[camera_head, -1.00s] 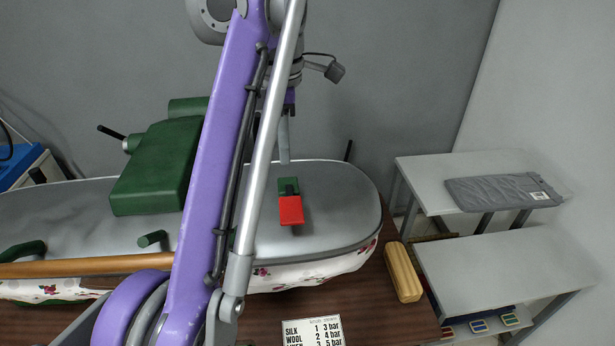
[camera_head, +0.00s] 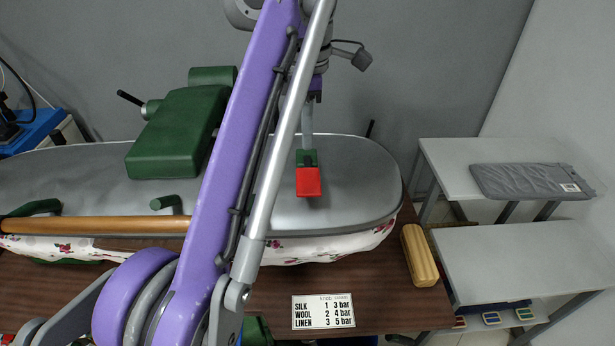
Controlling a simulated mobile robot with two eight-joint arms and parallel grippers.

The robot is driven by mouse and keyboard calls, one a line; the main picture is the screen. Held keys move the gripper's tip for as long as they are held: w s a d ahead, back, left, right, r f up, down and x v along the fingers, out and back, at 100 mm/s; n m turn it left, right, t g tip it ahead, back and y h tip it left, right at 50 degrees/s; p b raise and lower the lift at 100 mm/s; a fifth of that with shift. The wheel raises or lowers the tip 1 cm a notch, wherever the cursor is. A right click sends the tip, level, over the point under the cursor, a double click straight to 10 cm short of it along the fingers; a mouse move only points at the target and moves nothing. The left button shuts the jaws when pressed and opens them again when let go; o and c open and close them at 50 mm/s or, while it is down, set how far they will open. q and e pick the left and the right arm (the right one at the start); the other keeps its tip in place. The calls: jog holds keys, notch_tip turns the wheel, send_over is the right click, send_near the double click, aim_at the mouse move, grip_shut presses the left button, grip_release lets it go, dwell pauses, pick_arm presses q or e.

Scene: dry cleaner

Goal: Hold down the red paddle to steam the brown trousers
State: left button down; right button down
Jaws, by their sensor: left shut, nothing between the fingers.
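The red paddle (camera_head: 308,183) sits on a small green mount (camera_head: 306,157) over the right part of the grey ironing board (camera_head: 360,180). My left gripper (camera_head: 307,138) hangs down from the wrist, shut and empty. Its tips are at the far side of the green mount, just above it in the picture; I cannot tell whether they touch. The paddle does not look covered by the gripper. I cannot make out brown trousers; my purple left arm hides part of the board. My right gripper is not in view.
A green padded block (camera_head: 178,133) and a wooden bar (camera_head: 100,225) are at the board's left. A tan block (camera_head: 419,256) and a pressure card (camera_head: 323,311) lie on the brown table (camera_head: 390,310).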

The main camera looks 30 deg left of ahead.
aim_at(307, 184)
pick_arm(q)
notch_tip(307, 184, down, 9)
jog(key=shift+r+b, duration=0.1)
jog(key=shift+b, duration=0.9)
jog(key=shift+s+d+f+t+y+b, duration=0.15)
jog(key=shift+f+t+y+b, duration=0.2)
jog(key=shift+f+t, duration=0.2)
jog(key=shift+s+d+f+t+y+b, duration=0.1)
jog(key=shift+s+f+t+y+b, duration=0.15)
jog(key=shift+f+t+y+b, duration=0.5)
jog(key=shift+w+p, duration=0.1)
jog(key=shift+p, duration=0.2)
